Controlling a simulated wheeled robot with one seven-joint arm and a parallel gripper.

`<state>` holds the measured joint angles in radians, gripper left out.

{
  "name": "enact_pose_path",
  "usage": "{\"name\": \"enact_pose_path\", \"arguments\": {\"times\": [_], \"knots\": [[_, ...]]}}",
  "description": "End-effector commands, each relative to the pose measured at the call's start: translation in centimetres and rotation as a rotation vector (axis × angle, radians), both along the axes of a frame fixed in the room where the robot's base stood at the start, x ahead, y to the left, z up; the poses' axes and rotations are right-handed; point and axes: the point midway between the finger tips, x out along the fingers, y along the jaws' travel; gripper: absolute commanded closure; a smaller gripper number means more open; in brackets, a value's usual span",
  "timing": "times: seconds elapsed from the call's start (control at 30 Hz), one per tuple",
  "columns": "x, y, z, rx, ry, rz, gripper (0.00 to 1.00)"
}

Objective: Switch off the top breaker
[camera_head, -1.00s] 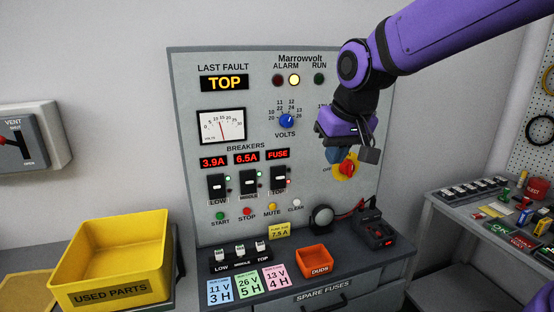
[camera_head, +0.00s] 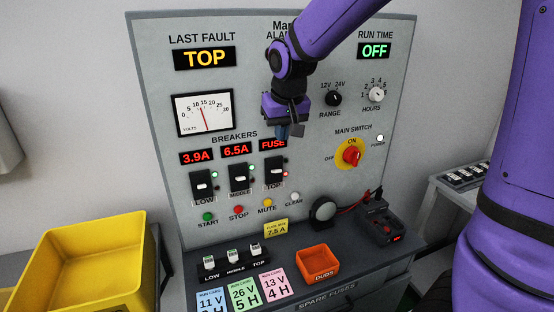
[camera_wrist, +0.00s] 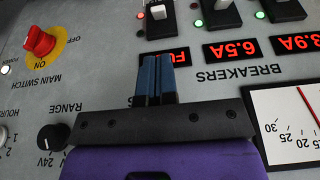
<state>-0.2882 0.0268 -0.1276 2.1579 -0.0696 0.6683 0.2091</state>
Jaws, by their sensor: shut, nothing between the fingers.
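The top breaker (camera_head: 273,172) is a black switch with a pale lever, rightmost of the breaker row, with a red lamp beside it. Its display reads FUSE (camera_head: 272,144). In the wrist view, which is upside down, the top breaker (camera_wrist: 159,22) is at the upper middle, just beyond the fingertips. My gripper (camera_head: 288,133) is in front of the panel, above the top breaker and near the FUSE display. Its blue fingers (camera_wrist: 155,60) are together and empty, partly covering that display. I cannot tell whether they touch the panel.
The middle breaker (camera_head: 239,178) and low breaker (camera_head: 202,184) stand to the left with green lamps. The red main switch (camera_head: 351,154) is on the right. Below are the push buttons, a shelf with fuses, an orange DUDS bin (camera_head: 318,262) and a yellow bin (camera_head: 85,262) at left.

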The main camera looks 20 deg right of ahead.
Motion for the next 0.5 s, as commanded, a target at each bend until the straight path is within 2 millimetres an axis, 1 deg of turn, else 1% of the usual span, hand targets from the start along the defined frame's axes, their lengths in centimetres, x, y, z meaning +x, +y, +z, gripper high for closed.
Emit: {"name": "enact_pose_path", "arguments": {"times": [0.13, 0.23, 0.5], "knots": [[0.1, 0.0, -0.4, 0.000, 0.001, 0.000, 1.00], [0.4, 0.0, -1.4, -0.001, 0.002, 0.000, 1.00], [1.7, 0.0, -5.8, -0.001, 0.005, -0.001, 1.00]]}}
